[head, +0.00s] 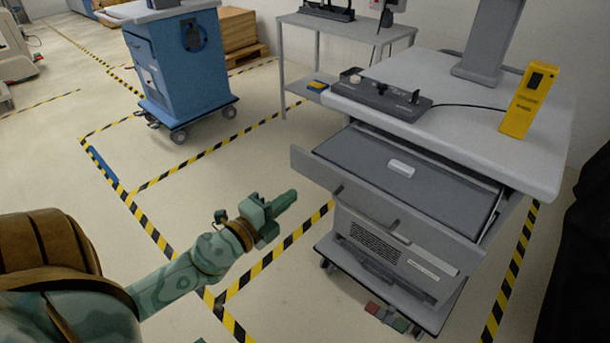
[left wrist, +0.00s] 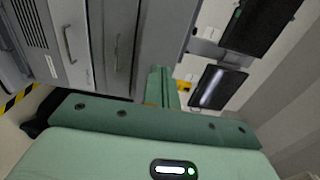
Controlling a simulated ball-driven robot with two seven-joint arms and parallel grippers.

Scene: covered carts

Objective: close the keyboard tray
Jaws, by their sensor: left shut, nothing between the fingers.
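The keyboard tray (head: 400,172) is a grey drawer pulled out from under the top of the cart (head: 520,160) in the head view. In the left wrist view, the green gripper (left wrist: 162,90) shows near a grey panel with a handle (left wrist: 72,45). My right gripper is not in view.
A control box (head: 375,98) with a cable and a yellow device (head: 528,100) stand on the cart top. A blue cart (head: 180,60) and a grey table (head: 345,32) stand behind. Striped floor between is clear.

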